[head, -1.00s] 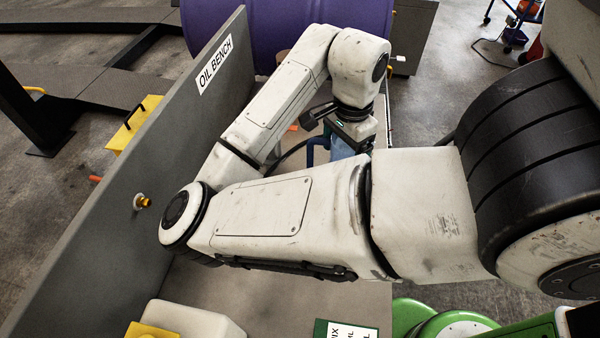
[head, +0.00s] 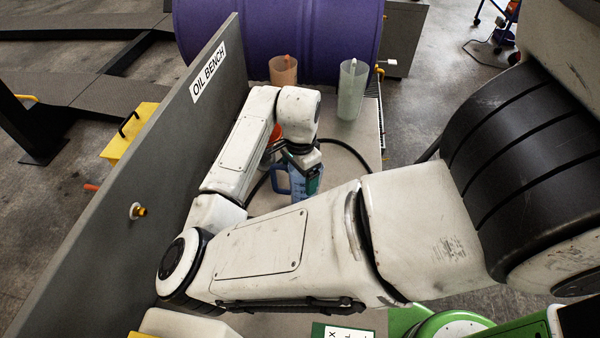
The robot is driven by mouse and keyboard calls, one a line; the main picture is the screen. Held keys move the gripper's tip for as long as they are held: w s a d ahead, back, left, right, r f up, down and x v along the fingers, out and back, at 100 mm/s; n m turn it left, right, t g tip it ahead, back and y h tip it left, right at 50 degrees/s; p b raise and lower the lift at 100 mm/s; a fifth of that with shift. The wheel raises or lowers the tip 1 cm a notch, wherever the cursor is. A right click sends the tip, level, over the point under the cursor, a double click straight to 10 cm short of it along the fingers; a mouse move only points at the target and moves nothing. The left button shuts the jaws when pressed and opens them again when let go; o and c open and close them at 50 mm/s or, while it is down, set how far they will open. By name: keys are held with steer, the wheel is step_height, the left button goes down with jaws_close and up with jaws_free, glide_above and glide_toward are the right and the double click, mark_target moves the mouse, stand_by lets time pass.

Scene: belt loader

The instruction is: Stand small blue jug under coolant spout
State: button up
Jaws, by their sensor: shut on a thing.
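The small blue jug (head: 297,187), with its handle on the left, is partly hidden behind my arm and gripper. My gripper (head: 306,166) points down over the bench and is shut on the jug. I cannot tell whether the jug's base touches the bench. A small brass-coloured fitting (head: 138,211) sticks out of the grey "OIL BENCH" panel, and a yellow tap (head: 379,73) shows at the purple drum (head: 340,35). No label shows which one is the coolant spout.
A tan jug (head: 284,72) and a tall pale translucent jug (head: 352,92) stand at the back of the bench (head: 358,140). A dark hose (head: 352,150) curves across it. An orange-red object (head: 274,142) is partly hidden behind my arm. Free bench lies right of the gripper.

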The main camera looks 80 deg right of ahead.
steer(key=shift+f, duration=0.1)
steer(key=shift+f, duration=0.1)
steer(key=o, duration=1.2)
steer(key=shift+c, duration=0.2)
